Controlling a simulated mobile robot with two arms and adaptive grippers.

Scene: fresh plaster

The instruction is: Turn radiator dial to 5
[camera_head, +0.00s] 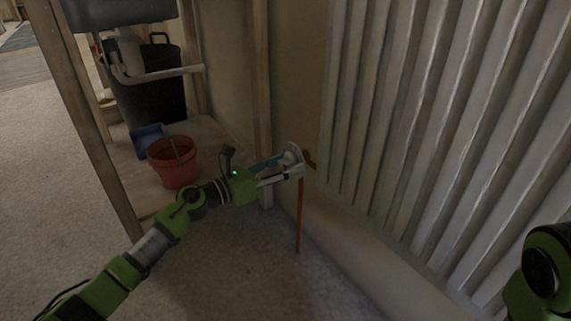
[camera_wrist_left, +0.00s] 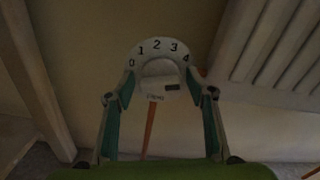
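The white radiator dial (camera_head: 291,157) sits at the lower left of the radiator (camera_head: 430,120). In the left wrist view the dial (camera_wrist_left: 161,72) faces me, with the numbers 0 to 4 readable along its upper rim; no 5 is readable. My left gripper (camera_head: 287,165) has reached the dial. In the left wrist view its fingers (camera_wrist_left: 161,88) are wide apart, one on each side of the dial; whether they touch it is unclear. My right gripper is out of view; only a green and black part of my right arm shows at the right edge.
A thin reddish-brown pipe (camera_head: 298,220) runs down from the dial to the floor. A red bucket (camera_head: 173,163), a blue container (camera_head: 149,140) and a black bin (camera_head: 150,85) stand left of it, near wooden posts (camera_head: 262,90). Carpet (camera_head: 230,270) is clear in front.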

